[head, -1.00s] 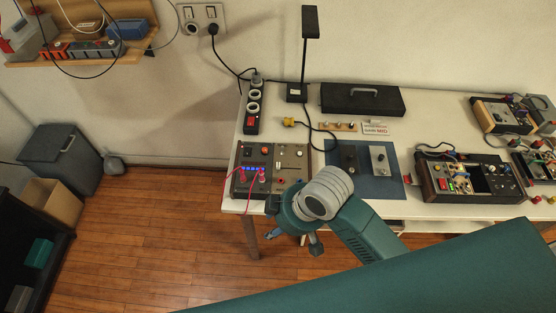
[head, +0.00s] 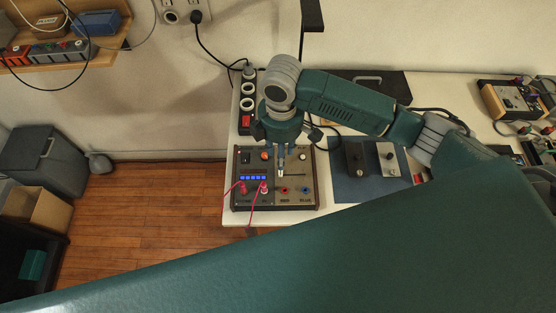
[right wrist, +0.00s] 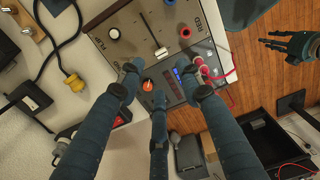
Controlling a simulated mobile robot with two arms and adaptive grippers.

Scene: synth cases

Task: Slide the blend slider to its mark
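The synth case (head: 240,205) sits at the table's left front, with a blue lit display and knobs. The slider cap (right wrist: 160,52) is a pale block at the display end of a thin straight slot (right wrist: 149,29). In the head view the slot (head: 295,174) runs right from the cap. I cannot make out the mark. My right gripper (head: 281,163) points down over the case. In the right wrist view its fingers (right wrist: 158,80) are spread, empty, with the cap just beyond the tips. My left gripper (right wrist: 287,44) shows at the upper right there, fingers extended, over the floor.
Red cables (head: 256,205) loop from the case's front. A power strip (head: 247,110) stands behind it. A blue mat (head: 345,190) with two small boxes lies to the right. A black lidded case (head: 385,85) is at the back. A grey bin (head: 45,160) stands on the floor.

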